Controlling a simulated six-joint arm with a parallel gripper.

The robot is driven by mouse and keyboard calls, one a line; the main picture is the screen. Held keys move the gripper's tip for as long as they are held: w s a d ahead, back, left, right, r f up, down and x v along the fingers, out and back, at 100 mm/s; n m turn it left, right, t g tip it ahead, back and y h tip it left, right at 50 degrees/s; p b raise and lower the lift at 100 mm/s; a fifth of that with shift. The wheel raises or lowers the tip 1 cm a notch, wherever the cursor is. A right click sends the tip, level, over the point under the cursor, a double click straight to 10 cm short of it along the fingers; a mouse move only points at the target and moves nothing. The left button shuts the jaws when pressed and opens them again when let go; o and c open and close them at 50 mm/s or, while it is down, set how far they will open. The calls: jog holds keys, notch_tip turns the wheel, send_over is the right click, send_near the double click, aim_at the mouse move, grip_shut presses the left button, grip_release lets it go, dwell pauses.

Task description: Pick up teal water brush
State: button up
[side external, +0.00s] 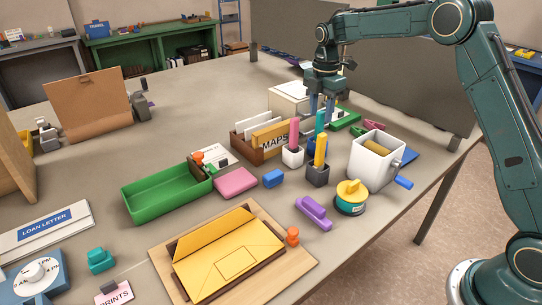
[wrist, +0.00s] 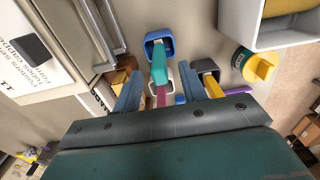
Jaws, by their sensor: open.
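The teal water brush (wrist: 159,64) stands in a blue cup (wrist: 161,40) in the wrist view. It also shows in the side view (side external: 320,121), upright behind the yellow brush, its lower end and cup mostly hidden. My gripper (side external: 321,112) is open and points down at the brush's top. In the wrist view my gripper's blue fingers (wrist: 172,80) are spread, with the teal brush between them and nearer the left one.
A pink brush (side external: 294,132) in a white cup and a yellow brush (side external: 320,150) in a dark grey cup stand close by. A white box with a crank (side external: 367,166) is at the right. The MAPS card box (side external: 245,146) is at the left.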

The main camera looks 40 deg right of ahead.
aim_at(319, 127)
jog(key=shift+f, duration=0.45)
jog(key=shift+f, duration=2.6)
grip_shut()
